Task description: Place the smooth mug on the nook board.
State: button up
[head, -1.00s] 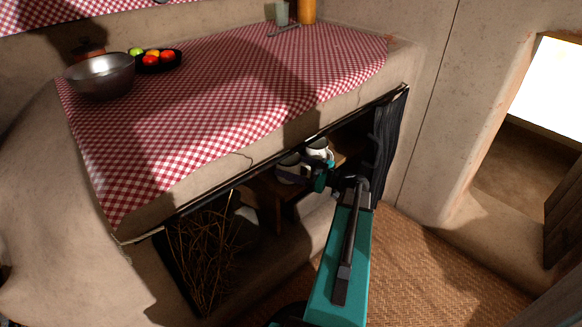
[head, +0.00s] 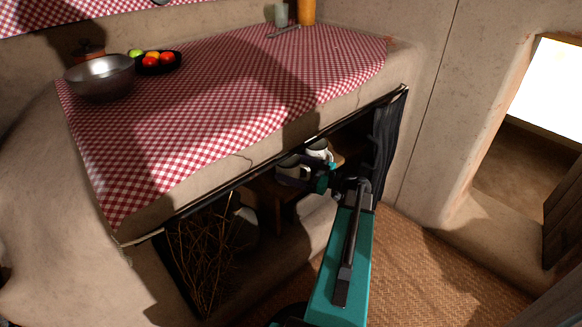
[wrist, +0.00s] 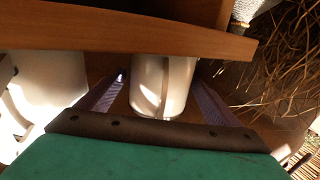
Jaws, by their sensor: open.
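Two whitish mugs stand in the nook under the hearth top in the head view: a rear one (head: 317,148) and a front one (head: 290,165). I cannot tell which is the smooth mug. My gripper (head: 297,182) is beside the front mug and partly covers it. In the wrist view my open gripper (wrist: 163,92) has its fingers on either side of a white mug (wrist: 162,85), with gaps showing. The edge of a wooden board (wrist: 130,36) hides one end of that mug. The nook board shows little in the head view (head: 340,160).
A larger white shape (wrist: 45,85) fills the left of the wrist view. Straw (head: 203,255) lies in the nook's left part. A dark curtain (head: 388,140) hangs at its right end. The checked cloth (head: 220,90) above carries a metal bowl (head: 100,77) and a fruit dish (head: 158,64).

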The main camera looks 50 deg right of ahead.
jog(key=p+v, duration=0.3)
jog(key=v, duration=0.8)
jog(key=shift+p, duration=0.35)
jog(key=shift+s+r, duration=0.1)
